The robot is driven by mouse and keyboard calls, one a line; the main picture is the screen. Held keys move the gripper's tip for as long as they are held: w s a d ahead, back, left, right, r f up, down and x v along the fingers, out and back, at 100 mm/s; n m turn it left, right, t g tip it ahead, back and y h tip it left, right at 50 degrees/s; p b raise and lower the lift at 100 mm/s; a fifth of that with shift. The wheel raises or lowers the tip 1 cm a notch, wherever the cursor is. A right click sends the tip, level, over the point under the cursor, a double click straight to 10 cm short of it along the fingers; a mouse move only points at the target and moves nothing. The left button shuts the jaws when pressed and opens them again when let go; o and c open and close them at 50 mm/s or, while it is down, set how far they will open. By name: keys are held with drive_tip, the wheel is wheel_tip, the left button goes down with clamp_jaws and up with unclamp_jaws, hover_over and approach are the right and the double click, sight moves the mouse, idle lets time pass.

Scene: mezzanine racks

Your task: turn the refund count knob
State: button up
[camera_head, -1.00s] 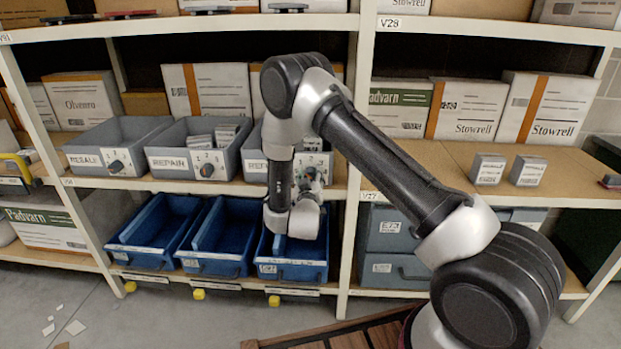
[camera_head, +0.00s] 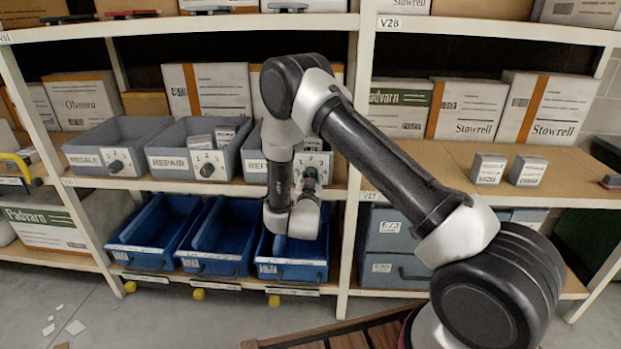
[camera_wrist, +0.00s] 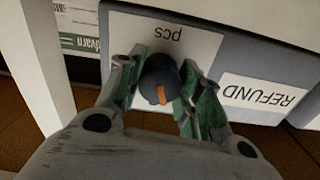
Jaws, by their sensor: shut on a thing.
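The refund bin (camera_head: 255,170) is the third grey bin on the middle shelf, mostly behind my arm. In the wrist view its REFUND label (camera_wrist: 262,95) appears upside down, beside a white plate marked "pcs" (camera_wrist: 190,42). The refund count knob (camera_wrist: 157,73) is dark and round with an orange pointer mark. My gripper (camera_wrist: 162,80) has one finger on each side of the knob and is shut on it. In the head view my gripper (camera_head: 309,180) is at the bin's front; the knob is hard to make out there.
Two similar grey bins, labelled REGALE (camera_head: 88,160) and REPAIR (camera_head: 175,163), stand to the left with their own knobs. Blue bins (camera_head: 213,235) sit on the shelf below. A white rack upright (camera_head: 355,150) is close on the right. Two small boxes (camera_head: 508,170) stand farther right.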

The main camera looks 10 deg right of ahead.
drive_tip(key=shift+m, duration=2)
drive_tip(key=o, duration=1)
drive_tip(key=shift+o, duration=0.2)
drive_tip(key=v, duration=1.2)
drive_tip(key=shift+a+f, duration=0.1)
